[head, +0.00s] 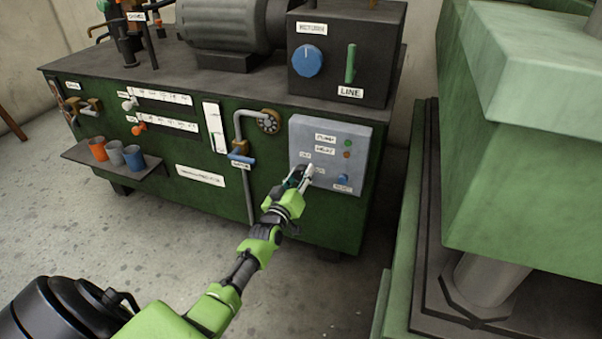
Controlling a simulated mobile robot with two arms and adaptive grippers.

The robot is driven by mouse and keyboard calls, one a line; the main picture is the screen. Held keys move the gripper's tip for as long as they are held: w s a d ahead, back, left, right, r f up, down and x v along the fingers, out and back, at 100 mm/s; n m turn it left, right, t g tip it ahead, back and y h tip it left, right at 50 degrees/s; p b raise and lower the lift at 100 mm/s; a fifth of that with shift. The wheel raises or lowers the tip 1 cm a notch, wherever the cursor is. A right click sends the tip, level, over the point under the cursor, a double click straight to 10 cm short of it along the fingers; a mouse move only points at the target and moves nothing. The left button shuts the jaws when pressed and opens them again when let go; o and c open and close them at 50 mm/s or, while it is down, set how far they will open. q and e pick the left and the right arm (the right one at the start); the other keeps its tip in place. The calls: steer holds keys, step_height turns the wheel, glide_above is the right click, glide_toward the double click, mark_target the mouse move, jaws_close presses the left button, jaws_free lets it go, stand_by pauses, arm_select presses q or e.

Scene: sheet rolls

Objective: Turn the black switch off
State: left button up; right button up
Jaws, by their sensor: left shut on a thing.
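The grey control panel (356,140) is on the front of the green machine, near its right end. My left gripper (304,174) reaches up to the panel's lower left part, among small white labels. It is shut on the black switch there, and its fingers hide the switch, so its setting cannot be read. My right gripper is not in view.
The panel also has a green light (348,143), a red light (347,155) and a blue knob (343,179). A blue-handled valve pipe (241,158) is left of the panel. A shelf (84,155) holds three cups. A large green machine (540,190) stands at right.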

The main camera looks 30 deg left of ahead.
arm_select(q)
steer(key=shift+n, duration=2.3)
steer(key=o, duration=1.1)
steer(key=v, duration=1.2)
steer(key=shift+f, duration=0.1)
